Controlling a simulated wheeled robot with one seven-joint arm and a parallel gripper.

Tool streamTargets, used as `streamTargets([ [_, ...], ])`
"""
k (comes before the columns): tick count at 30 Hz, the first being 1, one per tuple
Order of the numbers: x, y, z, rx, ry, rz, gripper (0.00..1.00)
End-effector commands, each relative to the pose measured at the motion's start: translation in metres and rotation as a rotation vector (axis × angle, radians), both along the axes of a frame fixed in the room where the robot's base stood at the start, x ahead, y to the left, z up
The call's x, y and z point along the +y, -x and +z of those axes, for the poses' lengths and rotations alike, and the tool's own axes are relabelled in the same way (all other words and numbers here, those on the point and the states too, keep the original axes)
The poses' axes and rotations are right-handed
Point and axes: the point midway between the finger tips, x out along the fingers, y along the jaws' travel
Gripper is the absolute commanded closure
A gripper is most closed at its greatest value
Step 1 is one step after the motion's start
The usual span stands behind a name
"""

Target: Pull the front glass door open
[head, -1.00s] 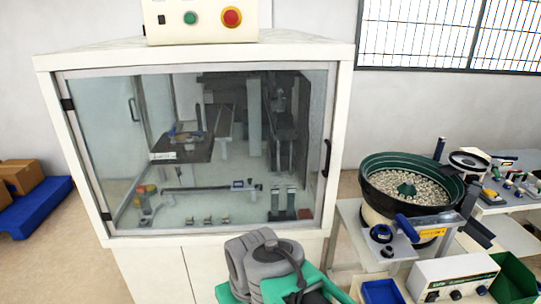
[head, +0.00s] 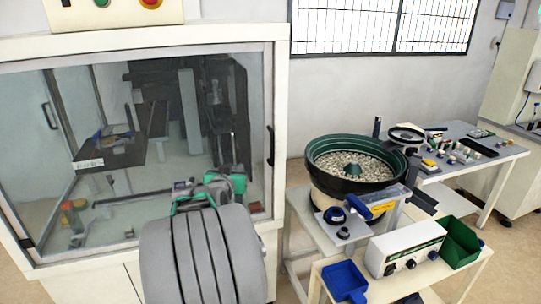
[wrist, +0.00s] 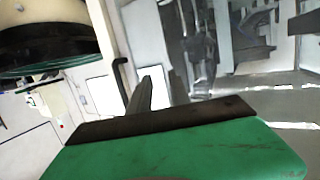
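The front glass door (head: 70,215) of the white cabinet is shut in its frame in the head view. Its black vertical handle (head: 270,146) is on the right side of the frame. The dark handle also shows in the wrist view (wrist: 121,78), left of centre. My green and grey gripper (head: 222,187) is in front of the door's lower right part, left of and below the handle, apart from it. In the wrist view, my gripper's green body with a dark edge fills the bottom.
A green bowl feeder (head: 352,170) full of small parts stands right of the cabinet on a white stand. A white control box (head: 405,250), a blue bin (head: 345,282) and a green bin (head: 460,243) are in front of it. A workbench (head: 505,150) stands behind at the right.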

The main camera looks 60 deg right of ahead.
Motion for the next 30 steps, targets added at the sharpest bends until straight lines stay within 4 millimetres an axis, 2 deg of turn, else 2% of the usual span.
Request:
streamTargets([
  [1, -0.033, 0.027, -0.001, -0.021, 0.068, -0.069, 0.77],
  [3, -0.061, 0.054, 0.008, -0.042, 0.154, -0.127, 0.77],
  [6, -0.08, 0.072, 0.017, -0.054, 0.215, -0.161, 0.77],
  [10, -0.097, 0.071, 0.02, -0.055, 0.221, -0.165, 0.77],
  [18, -0.145, 0.061, 0.02, -0.055, 0.22, -0.164, 0.77],
  [22, -0.154, 0.059, 0.02, -0.055, 0.219, -0.163, 0.77],
  [28, -0.154, 0.058, 0.019, -0.056, 0.22, -0.162, 0.77],
  [30, -0.154, 0.058, 0.019, -0.056, 0.22, -0.162, 0.81],
])
